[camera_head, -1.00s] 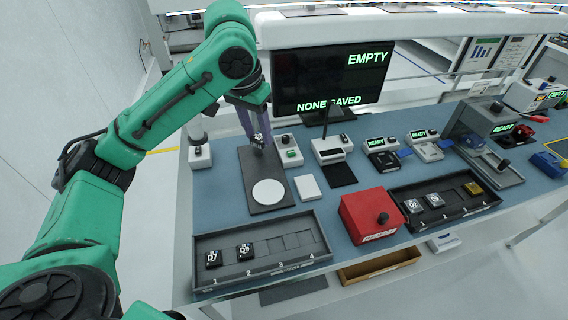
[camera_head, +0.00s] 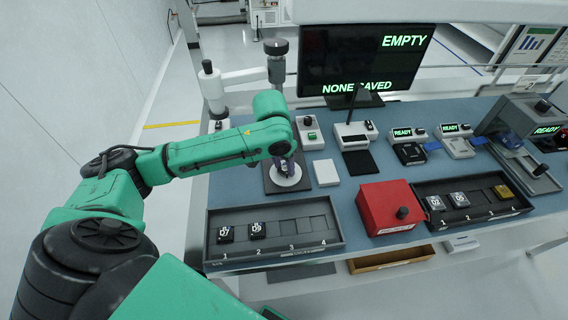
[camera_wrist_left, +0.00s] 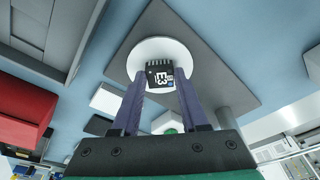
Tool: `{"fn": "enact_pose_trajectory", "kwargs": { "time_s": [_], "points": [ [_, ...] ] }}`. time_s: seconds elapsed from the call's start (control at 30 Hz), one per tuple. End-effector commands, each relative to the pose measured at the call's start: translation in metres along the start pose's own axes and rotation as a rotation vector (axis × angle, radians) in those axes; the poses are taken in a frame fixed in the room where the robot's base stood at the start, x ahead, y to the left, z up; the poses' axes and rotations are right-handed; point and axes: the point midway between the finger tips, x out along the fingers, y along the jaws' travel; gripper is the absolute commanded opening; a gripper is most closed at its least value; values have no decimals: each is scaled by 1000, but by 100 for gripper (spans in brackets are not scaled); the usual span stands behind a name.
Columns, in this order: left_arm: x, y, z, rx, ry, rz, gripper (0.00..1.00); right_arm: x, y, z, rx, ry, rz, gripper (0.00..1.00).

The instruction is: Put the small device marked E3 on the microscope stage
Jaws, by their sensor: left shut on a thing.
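The small device marked E3 (camera_wrist_left: 160,73) is black with white print and pale pins along one edge. My left gripper (camera_wrist_left: 160,82) is shut on it, one purple finger on each side. In the head view my left gripper (camera_head: 286,169) is over the white round microscope stage (camera_head: 291,182), which sits on a dark base plate (camera_head: 271,187). The wrist view shows the device in front of the white disc (camera_wrist_left: 190,55). I cannot tell whether it touches the disc. The device is hidden in the head view. My right gripper is not in view.
A grey tray (camera_head: 322,247) with devices in slots 1 and 2 stands in front. The microscope column (camera_head: 277,72) rises behind. A white block (camera_head: 326,172) and a red box (camera_head: 383,212) are to the right. The monitor (camera_head: 357,62) reads EMPTY and NONE SAVED.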

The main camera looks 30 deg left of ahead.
Motion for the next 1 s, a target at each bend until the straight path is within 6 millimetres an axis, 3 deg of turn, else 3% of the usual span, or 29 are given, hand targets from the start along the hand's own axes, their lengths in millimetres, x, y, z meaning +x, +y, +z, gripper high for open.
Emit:
{"fn": "enact_pose_trajectory", "kwargs": {
  "time_s": [0.27, 0.3, 0.33, 0.37, 0.73, 0.87, 1.0],
  "points": [
    [2, 0, 0, 0, 0, 0, 0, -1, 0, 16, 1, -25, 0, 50],
    [2, 0, 0, 0, 0, 0, 59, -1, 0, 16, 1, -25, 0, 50],
    [2, 0, 0, 0, 0, 0, 70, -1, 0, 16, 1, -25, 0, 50],
    [2, 0, 0, 0, 0, 0, 74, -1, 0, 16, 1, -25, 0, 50],
    [-5, 0, -1, 0, 2, -1, 74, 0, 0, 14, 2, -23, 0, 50],
    [-31, 0, -1, 1, 5, -1, 74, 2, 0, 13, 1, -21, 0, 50],
    [-71, 0, -2, -1, 7, -1, 74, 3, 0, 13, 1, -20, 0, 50]
  ]
}}
